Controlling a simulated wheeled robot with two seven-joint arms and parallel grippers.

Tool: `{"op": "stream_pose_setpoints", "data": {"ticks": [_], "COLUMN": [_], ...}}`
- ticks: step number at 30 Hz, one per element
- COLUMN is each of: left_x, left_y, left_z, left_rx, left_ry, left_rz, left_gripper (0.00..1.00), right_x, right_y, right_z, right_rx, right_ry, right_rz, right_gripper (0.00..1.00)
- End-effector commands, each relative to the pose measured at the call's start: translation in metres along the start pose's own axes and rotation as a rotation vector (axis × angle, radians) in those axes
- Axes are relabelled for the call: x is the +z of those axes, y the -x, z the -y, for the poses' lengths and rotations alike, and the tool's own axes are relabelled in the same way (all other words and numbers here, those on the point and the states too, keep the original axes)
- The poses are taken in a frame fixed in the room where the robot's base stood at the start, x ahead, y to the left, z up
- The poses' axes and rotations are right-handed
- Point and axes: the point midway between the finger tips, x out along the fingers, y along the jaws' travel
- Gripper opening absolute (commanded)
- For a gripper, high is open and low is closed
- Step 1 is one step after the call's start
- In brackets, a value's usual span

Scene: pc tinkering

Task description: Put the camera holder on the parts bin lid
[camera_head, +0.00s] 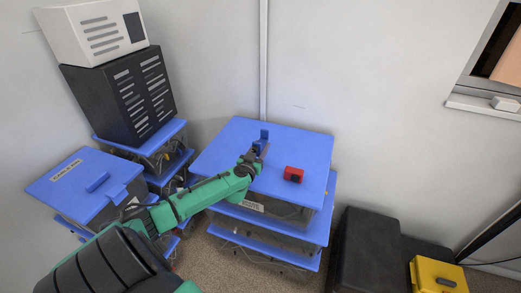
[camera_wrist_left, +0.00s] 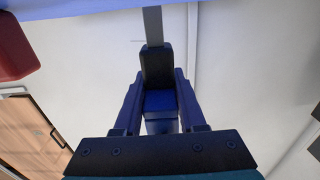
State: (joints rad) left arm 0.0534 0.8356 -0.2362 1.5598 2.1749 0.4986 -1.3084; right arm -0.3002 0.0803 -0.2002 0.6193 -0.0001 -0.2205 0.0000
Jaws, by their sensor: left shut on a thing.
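My left gripper (camera_head: 258,152) is over the big blue parts bin lid (camera_head: 225,150) in the middle of the head view. It is shut on a small blue piece (camera_head: 264,136), which looks like the camera holder. The left wrist view shows this camera holder (camera_wrist_left: 160,103) between the two fingers, with a dark upright part behind it. I cannot tell whether it touches the lid or is just above it. A small red block with a dark face (camera_head: 293,174), perhaps a camera, sits on the same lid, right of the gripper. My right gripper is not in view.
Stacked bins with blue lids stand at left, one with a labelled lid (camera_head: 68,183). A black vented case (camera_head: 120,95) and a white box (camera_head: 92,30) are stacked behind. A black case (camera_head: 370,250) and yellow case (camera_head: 437,275) stand at right.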

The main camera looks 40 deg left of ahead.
Motion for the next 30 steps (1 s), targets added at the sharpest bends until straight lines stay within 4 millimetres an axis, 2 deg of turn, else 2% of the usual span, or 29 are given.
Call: {"op": "stream_pose_setpoints", "data": {"ticks": [15, 16, 17, 18, 26, 30], "left_x": [0.015, 0.015, 0.016, 0.017, 0.02, 0.012], "left_y": [0.001, 0.001, 0.001, 0.002, 0.003, 0.003], "left_z": [-0.001, -0.001, -0.001, -0.001, -0.001, -0.001], "left_rx": [0.001, 0.001, 0.002, 0.002, 0.003, 0.002], "left_ry": [0.0, 0.0, 0.0, 0.001, 0.001, 0.001], "left_rz": [0.005, 0.007, 0.008, 0.009, 0.015, 0.013], "left_gripper": [0.0, 0.51, 0.63, 0.7, 0.7, 0.7], "right_x": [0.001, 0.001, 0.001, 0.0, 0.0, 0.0], "right_y": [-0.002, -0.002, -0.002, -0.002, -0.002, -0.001], "right_z": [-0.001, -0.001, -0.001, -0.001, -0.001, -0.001], "right_rx": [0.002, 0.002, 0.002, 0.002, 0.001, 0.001], "right_ry": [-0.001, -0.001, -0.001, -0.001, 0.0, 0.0], "right_rz": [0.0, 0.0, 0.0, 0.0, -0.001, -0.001], "right_gripper": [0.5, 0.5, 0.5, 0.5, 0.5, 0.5]}}
